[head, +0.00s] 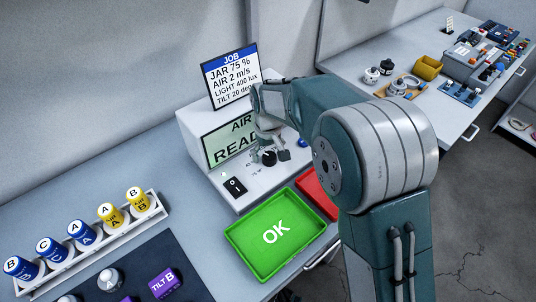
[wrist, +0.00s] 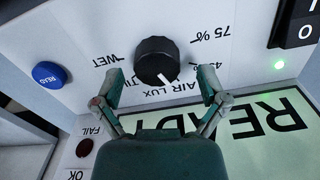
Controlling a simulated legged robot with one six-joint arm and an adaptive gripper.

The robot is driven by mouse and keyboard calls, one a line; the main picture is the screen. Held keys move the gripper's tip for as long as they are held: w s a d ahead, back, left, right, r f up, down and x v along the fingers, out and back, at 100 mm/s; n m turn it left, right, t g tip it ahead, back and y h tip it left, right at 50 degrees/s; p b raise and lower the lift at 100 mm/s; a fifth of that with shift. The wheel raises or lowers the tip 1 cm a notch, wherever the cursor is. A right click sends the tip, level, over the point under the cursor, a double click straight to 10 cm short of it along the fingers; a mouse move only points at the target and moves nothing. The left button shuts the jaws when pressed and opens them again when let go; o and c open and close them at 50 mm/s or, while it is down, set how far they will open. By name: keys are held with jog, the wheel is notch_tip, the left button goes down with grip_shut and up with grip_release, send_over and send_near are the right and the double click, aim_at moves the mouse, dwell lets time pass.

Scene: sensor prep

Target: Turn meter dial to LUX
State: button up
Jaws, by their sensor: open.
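The meter (head: 197,118) is a white box with a tilted front panel and a green screen (head: 216,152) that reads AIR and READY. Its dial (wrist: 155,56) is a round black knob with a white pointer line; in the head view the dial (head: 268,158) sits below the screen. The pointer faces the AIR and LUX lettering (wrist: 168,86); I cannot tell exactly which word it marks. My gripper (wrist: 160,80) is open, one finger on each side of the dial, with gaps between fingers and knob. My gripper also shows in the head view (head: 271,144).
A black switch (wrist: 301,25) with a lit green lamp (wrist: 278,65) and a blue READ button (wrist: 49,75) flank the dial. A green OK tray (head: 247,228) and a red tray (head: 315,193) stand before the meter. A rack of jars (head: 85,253) stands at left.

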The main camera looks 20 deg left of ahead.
jog(key=shift+f, duration=0.35)
jog(key=shift+d+f, duration=0.1)
jog(key=shift+d, duration=0.1)
jog(key=c, duration=1.1)
jog(key=shift+f+m, duration=0.1)
jog(key=shift+m, duration=0.3)
jog(key=shift+c, duration=0.2)
jog(key=m, duration=0.2)
jog(key=shift+m, duration=0.3)
jog(key=m, duration=0.4)
jog(key=shift+s, duration=0.1)
jog(key=shift+m, duration=0.3)
